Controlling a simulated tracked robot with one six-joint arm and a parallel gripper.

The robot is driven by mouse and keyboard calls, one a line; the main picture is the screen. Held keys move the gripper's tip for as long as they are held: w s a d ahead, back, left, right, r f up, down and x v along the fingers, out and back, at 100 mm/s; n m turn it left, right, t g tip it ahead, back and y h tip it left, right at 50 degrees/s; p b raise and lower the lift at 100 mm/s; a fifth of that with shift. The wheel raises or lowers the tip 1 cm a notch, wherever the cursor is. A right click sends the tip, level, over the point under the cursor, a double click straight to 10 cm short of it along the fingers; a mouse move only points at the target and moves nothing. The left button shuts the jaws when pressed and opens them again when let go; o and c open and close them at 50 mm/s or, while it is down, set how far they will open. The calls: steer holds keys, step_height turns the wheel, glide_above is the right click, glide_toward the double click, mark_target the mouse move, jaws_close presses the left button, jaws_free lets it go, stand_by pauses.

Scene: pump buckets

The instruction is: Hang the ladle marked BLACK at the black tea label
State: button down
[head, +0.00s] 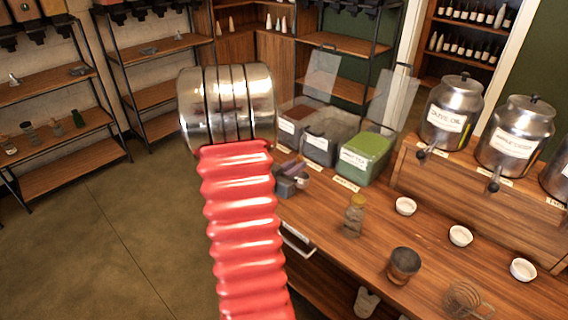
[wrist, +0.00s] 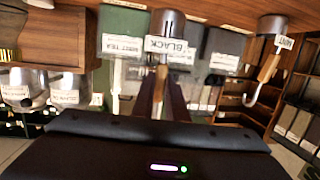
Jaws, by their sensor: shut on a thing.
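My gripper (wrist: 160,88) shows in the wrist view, which looks upside down. It is shut on the ladle marked BLACK (wrist: 171,25), around its narrow handle. The ladle has a metal cup and a white tag reading BLACK (wrist: 170,49). In the head view my own red arm fills the middle, and I cannot make out the gripper or the held ladle there. Tea bins with white labels stand behind the ladle, including a green-filled bin (head: 366,158). The bin labels are too small to read surely, so I cannot tell which is black tea.
Another ladle (wrist: 268,62) with a wooden handle and hook is at the right of the wrist view. A glass jar (head: 354,216), a brown cup (head: 403,265), small white bowls (head: 460,236) and metal canisters (head: 452,110) stand on the wooden counter. Open floor lies left.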

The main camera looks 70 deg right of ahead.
steer(key=w+a+n+t, duration=0.3)
steer(key=w+t, duration=0.1)
steer(key=w, duration=0.6)
steer(key=w+a+n+t, duration=0.3)
steer(key=w+a+t, duration=0.1)
steer(key=w, duration=0.7)
steer(key=w+a+n+t+y, duration=0.3)
steer(key=w+a+n+t, duration=0.25)
steer(key=w+a, duration=0.9)
steer(key=w+a+n+t+y, duration=0.2)
steer(key=w+a+n+y, duration=0.1)
steer(key=a, duration=0.9)
steer(key=w+a+n+t+y, duration=0.2)
steer(key=w+a+y, duration=0.3)
steer(key=a, duration=0.7)
steer(key=w+a+n+t+y, duration=0.2)
steer(key=w+a+n+y, duration=0.2)
steer(key=w+a, duration=0.3)
steer(key=a, duration=0.5)
steer(key=shift+a+f, duration=0.25)
steer(key=shift+f, duration=0.1)
steer(key=shift+s+n, duration=0.1)
steer(key=shift+n, duration=0.15)
